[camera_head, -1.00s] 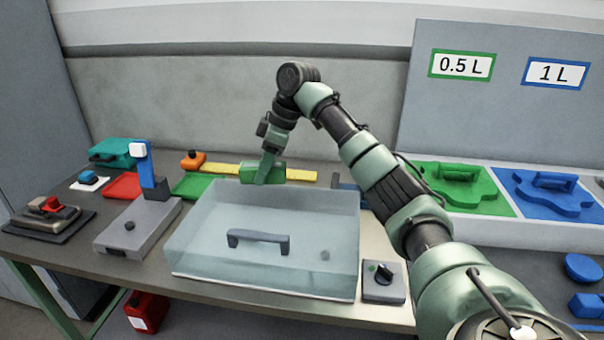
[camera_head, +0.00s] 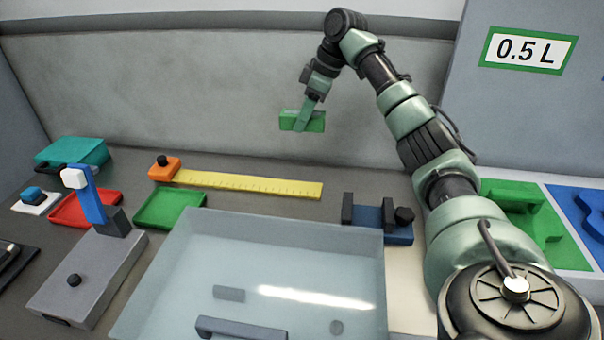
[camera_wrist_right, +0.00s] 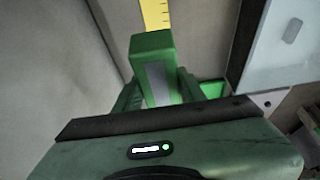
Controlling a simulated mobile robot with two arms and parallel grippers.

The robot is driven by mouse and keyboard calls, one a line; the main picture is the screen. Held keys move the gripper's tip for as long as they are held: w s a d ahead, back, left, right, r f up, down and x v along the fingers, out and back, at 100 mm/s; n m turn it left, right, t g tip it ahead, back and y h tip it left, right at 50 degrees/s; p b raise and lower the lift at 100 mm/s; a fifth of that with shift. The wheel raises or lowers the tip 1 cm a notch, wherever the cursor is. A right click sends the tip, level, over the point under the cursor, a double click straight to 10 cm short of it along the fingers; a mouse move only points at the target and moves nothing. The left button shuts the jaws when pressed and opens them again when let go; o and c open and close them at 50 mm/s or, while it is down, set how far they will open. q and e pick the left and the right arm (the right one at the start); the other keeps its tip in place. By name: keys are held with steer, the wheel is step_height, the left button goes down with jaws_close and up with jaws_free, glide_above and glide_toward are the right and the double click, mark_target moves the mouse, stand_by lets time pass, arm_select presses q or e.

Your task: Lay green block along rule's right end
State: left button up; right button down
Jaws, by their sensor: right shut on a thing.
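The green block (camera_head: 315,121) is held by my right gripper (camera_head: 304,120), well above the table in front of the back wall. In the right wrist view the green block (camera_wrist_right: 152,48) sits between the green fingers of my right gripper (camera_wrist_right: 158,85). The yellow rule (camera_head: 250,184) lies flat on the table, below the block in the head view, with an orange stop block (camera_head: 165,168) at its left end. Its right end is bare. A piece of the rule (camera_wrist_right: 155,14) shows in the right wrist view. My left gripper is not in view.
A clear box (camera_head: 375,270) with a handle stands in front of the rule. A blue fixture (camera_head: 390,235) with dark posts stands right of the rule. Green (camera_head: 170,220) and red trays (camera_head: 70,212) and a grey device (camera_head: 90,270) lie left. The back wall is close behind.

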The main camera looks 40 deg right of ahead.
steer(key=shift+f, duration=0.35)
step_height(320, 180, down, 6)
glide_above(298, 187)
steer(key=s, duration=0.1)
steer(key=f, duration=0.5)
steer(key=d+f, duration=0.1)
steer(key=f, duration=0.1)
steer(key=shift+s+f+p, duration=0.15)
steer(key=shift+p, duration=0.15)
steer(key=shift+a+f, duration=0.1)
steer(key=shift+f, duration=0.55)
step_height(298, 187, down, 4)
steer(key=shift+r, duration=0.25)
steer(key=shift+f, duration=0.25)
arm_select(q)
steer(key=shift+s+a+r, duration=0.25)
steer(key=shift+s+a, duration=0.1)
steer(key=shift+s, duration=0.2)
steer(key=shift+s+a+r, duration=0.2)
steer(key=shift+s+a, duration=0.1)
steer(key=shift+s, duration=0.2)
